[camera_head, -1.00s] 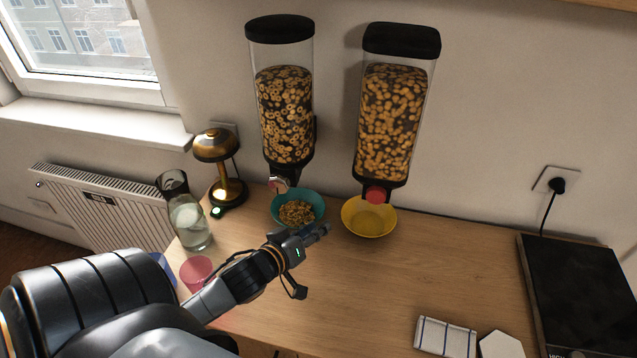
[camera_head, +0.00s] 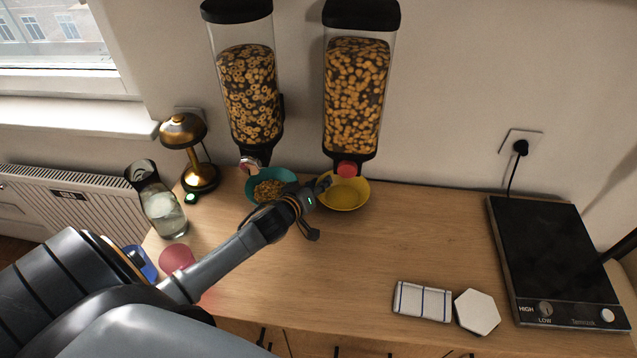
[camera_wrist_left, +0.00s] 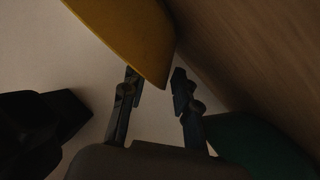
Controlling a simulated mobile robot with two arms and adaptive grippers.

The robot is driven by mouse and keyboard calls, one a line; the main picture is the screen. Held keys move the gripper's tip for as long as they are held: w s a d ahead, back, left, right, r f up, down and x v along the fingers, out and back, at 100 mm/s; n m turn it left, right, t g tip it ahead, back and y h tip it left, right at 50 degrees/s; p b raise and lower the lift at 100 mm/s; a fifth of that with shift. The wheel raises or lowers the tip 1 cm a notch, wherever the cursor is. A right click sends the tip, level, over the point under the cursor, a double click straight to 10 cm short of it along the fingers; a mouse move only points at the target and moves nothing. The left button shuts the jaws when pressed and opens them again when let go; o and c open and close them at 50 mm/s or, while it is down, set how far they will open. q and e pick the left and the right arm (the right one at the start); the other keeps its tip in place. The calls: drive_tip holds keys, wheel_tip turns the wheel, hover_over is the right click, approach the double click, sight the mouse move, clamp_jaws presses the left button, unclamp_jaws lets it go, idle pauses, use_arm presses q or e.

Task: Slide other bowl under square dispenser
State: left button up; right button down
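The square dispenser (camera_head: 355,95) stands against the wall, full of cereal, with a red knob at its outlet. The yellow bowl (camera_head: 345,196) sits on the counter below that outlet and looks empty. My left gripper (camera_head: 322,184) is at the bowl's left edge. In the left wrist view, the open gripper (camera_wrist_left: 156,82) has the edge of the yellow bowl (camera_wrist_left: 125,35) at its fingertips, partly between them. I cannot tell if they touch. The teal bowl (camera_head: 268,188) with cereal sits below the round dispenser (camera_head: 250,95). My right gripper is not in view.
A glass carafe (camera_head: 163,212), a gold lamp (camera_head: 184,140), a pink cup (camera_head: 177,258) and a blue cup (camera_head: 142,263) are at the left. A folded cloth (camera_head: 422,301), a white hexagon (camera_head: 477,312) and a hotplate (camera_head: 550,250) are at the right. The counter's middle is clear.

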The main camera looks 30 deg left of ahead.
use_arm(q)
drive_tip(key=shift+w, duration=0.1)
clamp_jaws()
drive_tip(key=shift+f, duration=0.1)
drive_tip(key=shift+s+d, duration=0.3)
drive_tip(key=shift+d, duration=0.05)
drive_tip(key=shift+s+d, duration=0.4)
drive_tip(key=shift+d, duration=0.1)
drive_tip(key=shift+o, duration=0.2)
unclamp_jaws()
drive_tip(key=shift+w+a, duration=0.2)
drive_tip(key=shift+a, duration=0.05)
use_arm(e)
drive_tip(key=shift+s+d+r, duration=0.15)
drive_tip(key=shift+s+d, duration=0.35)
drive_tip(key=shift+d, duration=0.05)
use_arm(q)
drive_tip(key=shift+s+d, duration=0.1)
drive_tip(key=shift+s, duration=0.05)
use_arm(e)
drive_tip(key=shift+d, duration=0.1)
use_arm(q)
drive_tip(key=v, duration=1.1)
drive_tip(key=shift+s+r, duration=0.3)
drive_tip(key=shift+s, duration=0.05)
